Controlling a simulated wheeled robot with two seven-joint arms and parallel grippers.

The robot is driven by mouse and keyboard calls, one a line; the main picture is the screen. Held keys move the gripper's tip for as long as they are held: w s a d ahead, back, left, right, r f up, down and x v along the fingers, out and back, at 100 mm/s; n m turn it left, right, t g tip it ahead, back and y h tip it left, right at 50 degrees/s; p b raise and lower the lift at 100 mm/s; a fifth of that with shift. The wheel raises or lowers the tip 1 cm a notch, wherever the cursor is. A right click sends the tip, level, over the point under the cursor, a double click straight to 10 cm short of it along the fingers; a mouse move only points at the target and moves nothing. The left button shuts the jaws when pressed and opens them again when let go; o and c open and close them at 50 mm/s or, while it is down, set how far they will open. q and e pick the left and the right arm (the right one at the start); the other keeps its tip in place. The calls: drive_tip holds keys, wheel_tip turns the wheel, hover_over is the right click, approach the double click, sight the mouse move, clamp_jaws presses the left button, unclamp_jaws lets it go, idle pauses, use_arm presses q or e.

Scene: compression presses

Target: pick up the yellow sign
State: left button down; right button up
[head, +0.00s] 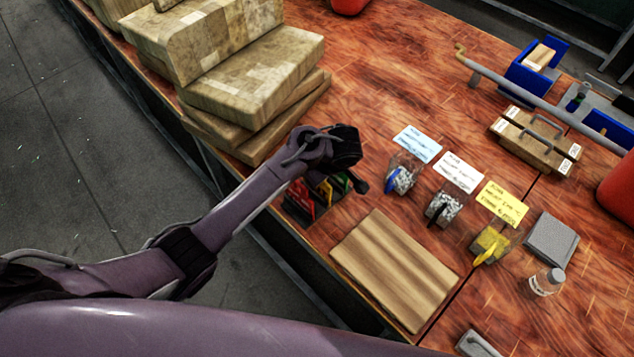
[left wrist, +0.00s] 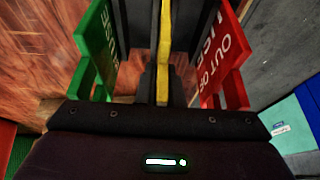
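The yellow sign shows edge-on in the left wrist view (left wrist: 164,45) as a thin upright strip between the two dark fingers of my left gripper (left wrist: 164,70). The fingers lie close against it on both sides and look shut on it. A green sign (left wrist: 96,45) stands to the left of the fingers and a red sign (left wrist: 222,62) to the right, both with white lettering. In the head view my left gripper (head: 350,165) is over the sign group at the table's near edge, partly covering it; red signs (head: 300,197) show there. My right gripper is not in view.
Stacked boxes (head: 250,80) stand behind my left arm. Bagged parts with blue, white and yellow cards (head: 503,204), a grey block (head: 551,240) and a small bottle (head: 546,282) are to the right.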

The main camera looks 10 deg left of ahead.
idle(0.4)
use_arm(q)
drive_tip(key=shift+d+r, duration=0.1)
drive_tip(key=shift+r, duration=0.5)
wheel_tip(320, 180, up, 11)
drive_tip(key=shift+b, duration=0.6)
wheel_tip(320, 180, up, 8)
drive_tip(key=p, duration=0.6)
drive_tip(key=shift+p, duration=0.35)
drive_tip(key=shift+f, duration=0.2)
